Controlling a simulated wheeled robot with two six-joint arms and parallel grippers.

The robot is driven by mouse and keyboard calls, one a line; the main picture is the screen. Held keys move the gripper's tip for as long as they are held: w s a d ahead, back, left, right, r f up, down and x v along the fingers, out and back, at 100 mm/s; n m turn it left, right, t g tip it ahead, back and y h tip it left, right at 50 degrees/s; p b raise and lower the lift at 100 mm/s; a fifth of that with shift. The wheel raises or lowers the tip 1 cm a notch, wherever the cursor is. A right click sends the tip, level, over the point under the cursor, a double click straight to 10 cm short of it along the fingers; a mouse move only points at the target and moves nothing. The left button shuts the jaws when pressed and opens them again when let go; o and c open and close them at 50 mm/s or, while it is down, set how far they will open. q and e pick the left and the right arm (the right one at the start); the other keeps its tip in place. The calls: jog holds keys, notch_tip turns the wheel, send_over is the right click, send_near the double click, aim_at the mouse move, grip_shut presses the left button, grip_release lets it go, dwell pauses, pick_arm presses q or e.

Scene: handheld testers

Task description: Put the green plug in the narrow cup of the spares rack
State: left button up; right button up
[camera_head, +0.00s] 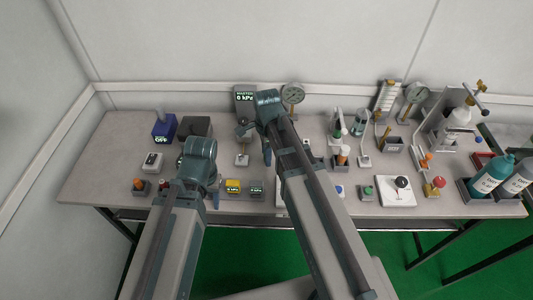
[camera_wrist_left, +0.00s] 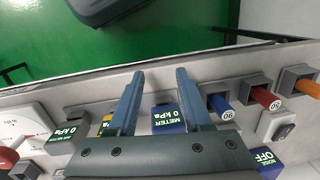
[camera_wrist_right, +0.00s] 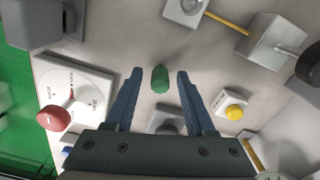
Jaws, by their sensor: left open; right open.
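A green plug (camera_wrist_right: 160,80) shows in the right wrist view, between and just beyond the fingertips of my right gripper (camera_wrist_right: 160,74). That gripper is open, with a gap on both sides of the plug. I cannot tell how far above the table the fingers are. In the head view my right arm covers much of the middle of the table, and I cannot make out this plug there. My left gripper (camera_wrist_left: 158,76) is open and empty over the front edge, near a small meter (camera_wrist_left: 168,119). I cannot clearly identify the spares rack or its narrow cup.
A white plate with a red knob (camera_wrist_right: 54,119) lies left of the plug in the right wrist view; a yellow button (camera_wrist_right: 234,112) is to its right. Blue (camera_wrist_left: 220,104), red (camera_wrist_left: 264,98) and orange plugs sit in holders near my left gripper. Bottles (camera_head: 492,176) crowd the right end.

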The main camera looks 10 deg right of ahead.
pick_arm(q)
jog(key=shift+r, duration=0.1)
pick_arm(e)
jog(key=shift+r, duration=0.15)
pick_arm(q)
notch_tip(320, 180, up, 12)
jog(key=p, duration=1.2)
pick_arm(e)
notch_tip(320, 180, up, 12)
jog(key=shift+s, duration=0.1)
